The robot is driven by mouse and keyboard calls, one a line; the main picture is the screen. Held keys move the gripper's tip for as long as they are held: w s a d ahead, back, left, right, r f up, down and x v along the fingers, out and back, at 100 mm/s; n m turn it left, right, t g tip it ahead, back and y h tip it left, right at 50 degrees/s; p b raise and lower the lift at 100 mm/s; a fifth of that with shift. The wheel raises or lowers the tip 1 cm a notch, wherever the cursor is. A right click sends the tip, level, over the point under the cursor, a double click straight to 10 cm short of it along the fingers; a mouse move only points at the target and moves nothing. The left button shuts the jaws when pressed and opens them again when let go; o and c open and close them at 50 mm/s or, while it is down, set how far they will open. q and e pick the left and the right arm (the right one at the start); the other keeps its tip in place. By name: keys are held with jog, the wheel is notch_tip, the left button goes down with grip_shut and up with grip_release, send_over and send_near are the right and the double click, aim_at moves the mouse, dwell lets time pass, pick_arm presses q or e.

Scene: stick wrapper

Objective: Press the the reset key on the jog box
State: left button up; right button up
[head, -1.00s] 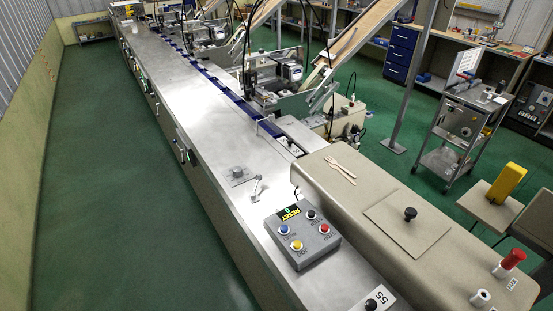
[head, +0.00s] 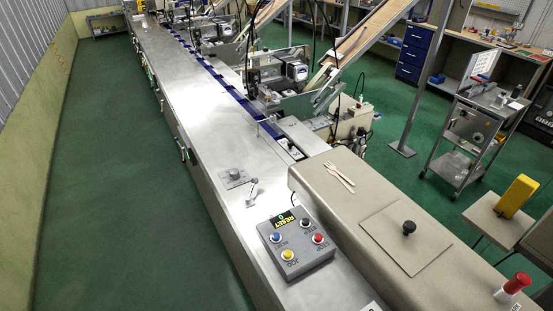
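The jog box (head: 268,228) is a grey box on the metal machine top, in the lower middle of the head view. It lies at an angle, with a small dark display (head: 286,219) showing yellow-green lettering that seems to read RESET and 0. Its face has a blue button (head: 275,237), a yellow button (head: 288,255), a red button (head: 318,239) and a black button (head: 306,223). The small printed labels are hard to read; the one by the yellow button looks like JOG. Neither of my grippers is in view, and nothing covers the box.
A beige housing (head: 330,210) stands right beside the box, with a wooden fork (head: 340,177) and a black-knobbed plate (head: 400,245) on top. A small lever (head: 252,193) and a grey knob (head: 235,174) sit behind the box. Green floor (head: 100,200) is clear at left.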

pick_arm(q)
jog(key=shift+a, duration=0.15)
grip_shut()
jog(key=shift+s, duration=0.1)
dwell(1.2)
